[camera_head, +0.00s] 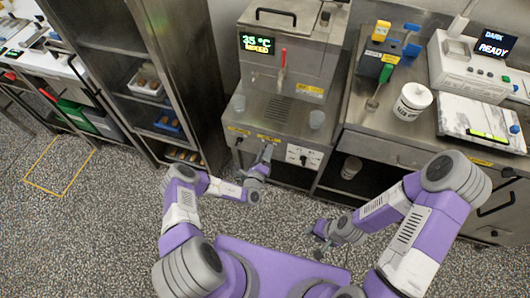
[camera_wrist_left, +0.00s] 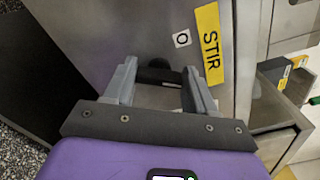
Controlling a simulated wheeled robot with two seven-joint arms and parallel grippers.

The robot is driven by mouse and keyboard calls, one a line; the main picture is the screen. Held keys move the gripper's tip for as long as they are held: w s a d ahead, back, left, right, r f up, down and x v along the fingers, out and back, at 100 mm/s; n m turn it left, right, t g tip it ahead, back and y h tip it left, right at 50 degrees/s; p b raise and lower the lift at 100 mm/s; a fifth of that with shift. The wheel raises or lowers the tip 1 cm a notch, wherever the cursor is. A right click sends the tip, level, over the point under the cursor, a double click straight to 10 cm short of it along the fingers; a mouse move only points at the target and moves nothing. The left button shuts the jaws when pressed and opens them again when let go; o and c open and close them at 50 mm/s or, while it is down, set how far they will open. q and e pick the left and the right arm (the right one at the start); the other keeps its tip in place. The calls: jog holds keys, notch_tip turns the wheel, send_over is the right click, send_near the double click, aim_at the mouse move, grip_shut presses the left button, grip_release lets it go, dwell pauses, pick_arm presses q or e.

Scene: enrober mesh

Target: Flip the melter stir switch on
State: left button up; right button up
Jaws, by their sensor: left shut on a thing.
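The melter (camera_head: 290,75) is a steel cabinet with a lit display reading 35 °C. Its front panel carries yellow labels and switches. In the left wrist view, the black stir switch (camera_wrist_left: 160,75) sits between my left gripper's fingers, beside a yellow STIR label (camera_wrist_left: 210,45) and a small white "O" mark (camera_wrist_left: 181,39). My left gripper (camera_head: 266,155) is at the melter's front panel, shut on the switch; it also shows in the left wrist view (camera_wrist_left: 162,88). The fingers partly hide the switch. My right gripper (camera_head: 320,240) hangs low over the floor, away from the melter; its finger opening is too small to judge.
A steel rack (camera_head: 150,80) stands left. The right counter holds a white tub (camera_head: 411,101) and a machine reading READY (camera_head: 470,65). Speckled floor (camera_head: 110,210) is free at left.

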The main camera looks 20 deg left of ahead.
pick_arm(q)
jog(key=o, duration=1)
jog(key=shift+o, duration=0.2)
jog(key=s+p, duration=0.2)
jog(key=s, duration=0.5)
jog(key=shift+s, duration=0.35)
jog(key=shift+a, duration=0.1)
